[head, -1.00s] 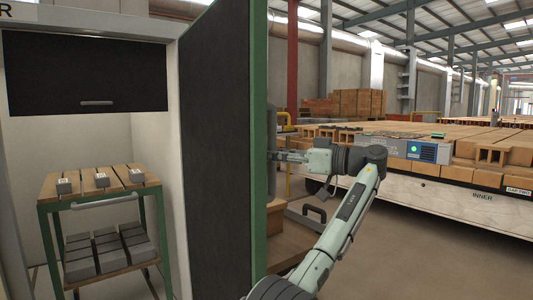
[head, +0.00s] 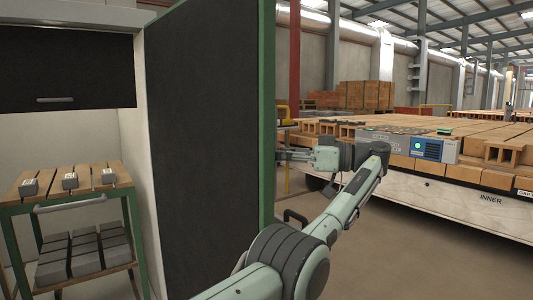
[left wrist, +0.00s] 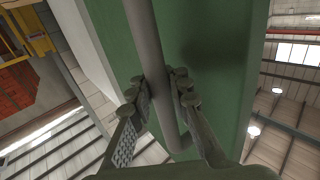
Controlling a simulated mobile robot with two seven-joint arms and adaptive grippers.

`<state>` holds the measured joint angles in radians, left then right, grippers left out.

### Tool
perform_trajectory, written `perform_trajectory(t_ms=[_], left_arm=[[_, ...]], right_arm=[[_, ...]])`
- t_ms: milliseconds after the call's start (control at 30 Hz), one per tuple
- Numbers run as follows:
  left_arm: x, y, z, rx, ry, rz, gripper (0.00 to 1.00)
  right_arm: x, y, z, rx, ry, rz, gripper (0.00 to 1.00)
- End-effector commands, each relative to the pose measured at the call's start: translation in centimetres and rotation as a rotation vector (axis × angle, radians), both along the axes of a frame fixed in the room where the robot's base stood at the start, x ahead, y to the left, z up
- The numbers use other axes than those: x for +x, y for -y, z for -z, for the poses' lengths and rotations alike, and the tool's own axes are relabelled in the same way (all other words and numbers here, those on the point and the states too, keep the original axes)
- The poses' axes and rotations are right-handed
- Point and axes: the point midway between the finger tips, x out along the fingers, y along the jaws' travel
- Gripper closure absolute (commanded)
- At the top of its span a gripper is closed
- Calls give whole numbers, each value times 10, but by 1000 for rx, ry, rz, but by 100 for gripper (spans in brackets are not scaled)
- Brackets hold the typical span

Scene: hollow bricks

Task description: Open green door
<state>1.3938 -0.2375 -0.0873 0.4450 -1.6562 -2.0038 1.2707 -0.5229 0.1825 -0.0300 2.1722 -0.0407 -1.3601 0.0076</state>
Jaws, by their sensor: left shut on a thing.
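The green door (head: 211,150) stands open. In the head view I see its dark inner panel and green edge, nearly upright in the middle of the picture. My left gripper (head: 285,155) is at the door's outer side, its fingertips partly hidden by the door edge. In the left wrist view the green outer face (left wrist: 215,60) carries a long grey bar handle (left wrist: 147,45). My left gripper (left wrist: 160,98) is shut on this bar, one finger on each side. My right gripper is not in view.
Inside the opening is a green-framed cart (head: 130,205) with grey blocks on two shelves. A dark panel with a handle (head: 55,100) is above it. At the right stands a large low platform (head: 440,195) loaded with bricks. Floor between is clear.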

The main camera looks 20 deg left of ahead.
Motion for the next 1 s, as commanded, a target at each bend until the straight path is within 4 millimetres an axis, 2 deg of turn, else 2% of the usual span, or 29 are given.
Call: perform_trajectory(t_ms=[33,533,567,700,1000], left_arm=[[-1,6,1,-3,-3,1,100],[-1,7,2,-4,-2,-1,100],[-1,7,2,-4,-2,-1,81],[0,5,1,-4,-1,-1,64],[0,3,0,-2,-1,-2,62]], right_arm=[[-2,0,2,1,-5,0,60],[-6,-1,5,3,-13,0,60],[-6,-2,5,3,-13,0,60],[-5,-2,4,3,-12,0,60],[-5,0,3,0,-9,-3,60]])
